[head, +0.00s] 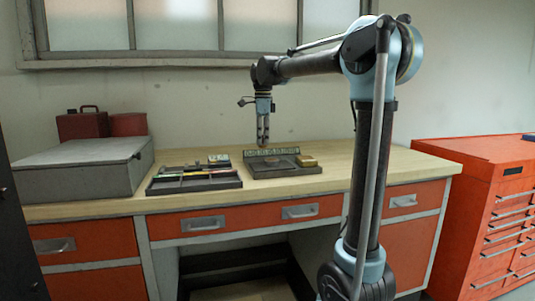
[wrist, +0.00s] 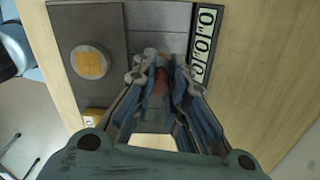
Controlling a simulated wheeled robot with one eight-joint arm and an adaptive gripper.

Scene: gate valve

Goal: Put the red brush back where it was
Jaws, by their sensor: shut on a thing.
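My gripper (head: 262,142) hangs pointing down above the back of the workbench, over the dark slab and the grey surface beside it. In the wrist view its fingers (wrist: 161,72) are shut on a small reddish thing, the red brush (wrist: 161,82). Most of the brush is hidden between the fingers. In the head view the brush is too small to make out. Whether the brush touches the surface below cannot be told.
A dark compartment tray (head: 194,186) with small items stands left of the slab (wrist: 88,20). The slab bears a round grey piece with an orange top (wrist: 89,61). A numbered strip (wrist: 205,45) stands behind. A yellowish block (head: 307,161) lies right. A grey case (head: 75,185) stands far left.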

